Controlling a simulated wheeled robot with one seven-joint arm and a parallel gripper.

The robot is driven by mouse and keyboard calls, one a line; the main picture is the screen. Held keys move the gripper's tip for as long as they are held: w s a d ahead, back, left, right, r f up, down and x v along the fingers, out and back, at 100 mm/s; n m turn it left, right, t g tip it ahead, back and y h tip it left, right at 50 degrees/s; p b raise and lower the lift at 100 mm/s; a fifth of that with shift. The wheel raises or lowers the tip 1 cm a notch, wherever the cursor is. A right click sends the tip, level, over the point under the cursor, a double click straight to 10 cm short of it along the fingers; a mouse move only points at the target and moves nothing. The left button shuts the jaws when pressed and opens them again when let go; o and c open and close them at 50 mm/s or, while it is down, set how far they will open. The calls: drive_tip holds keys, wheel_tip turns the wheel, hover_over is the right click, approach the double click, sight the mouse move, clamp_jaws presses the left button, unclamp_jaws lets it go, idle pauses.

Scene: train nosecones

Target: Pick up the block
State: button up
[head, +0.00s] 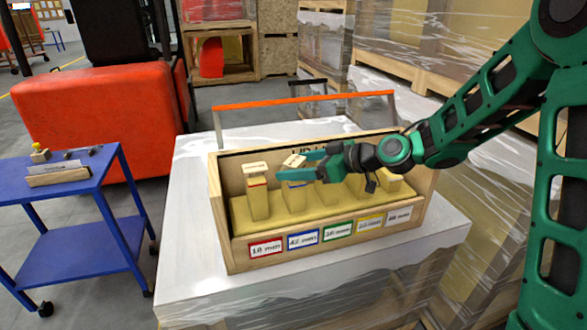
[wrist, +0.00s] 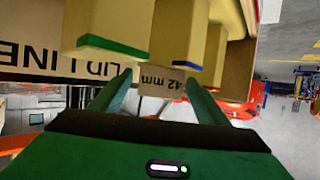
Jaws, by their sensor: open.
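A wooden box (head: 228,240) holds several pale wooden blocks in yellow foam. The block with a blue band (head: 297,200) is second from the left. Its pale top piece (head: 295,161) looks tilted. My gripper (head: 292,166) is open at the top of this block, with its fingers pointing left. In the wrist view, a "42 mm" label (wrist: 160,82) shows between the open fingertips (wrist: 158,78). I cannot tell if the fingers touch it. A block with a green band (wrist: 108,25) is beside it. My gripper partly hides the middle blocks in the head view.
A red-banded block (head: 258,200) stands at the box's left end. A blue cart (head: 70,190) stands left, with free floor between.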

drive_tip(key=shift+w+a+f, duration=0.15)
drive_tip(key=shift+a, duration=0.2)
drive_tip(key=c, duration=1.2)
